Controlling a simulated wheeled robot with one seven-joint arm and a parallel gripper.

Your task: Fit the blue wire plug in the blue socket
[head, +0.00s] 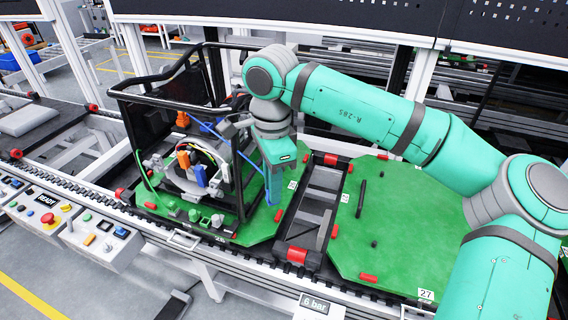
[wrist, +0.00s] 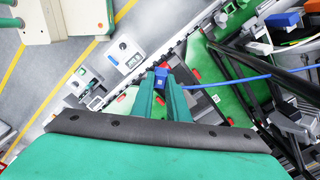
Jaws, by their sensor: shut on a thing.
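My gripper (head: 272,198) points down over the right part of the left green pallet, outside the black frame. In the wrist view its two fingers (wrist: 163,92) are shut on the blue wire plug (wrist: 161,76), held at the fingertips. A blue wire (wrist: 235,81) runs from the plug to the right; in the head view the wire (head: 241,154) leads back into the frame. A blue block (head: 201,176) sits beside an orange one on the round grey unit inside the frame. I cannot tell whether this block is the blue socket.
A black tube frame (head: 155,97) surrounds the unit, with an upright between my gripper and the unit. Small green and grey fittings (head: 195,214) stand at the pallet's front. A second green pallet (head: 395,235) at right is mostly clear. Button boxes (head: 100,239) line the front.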

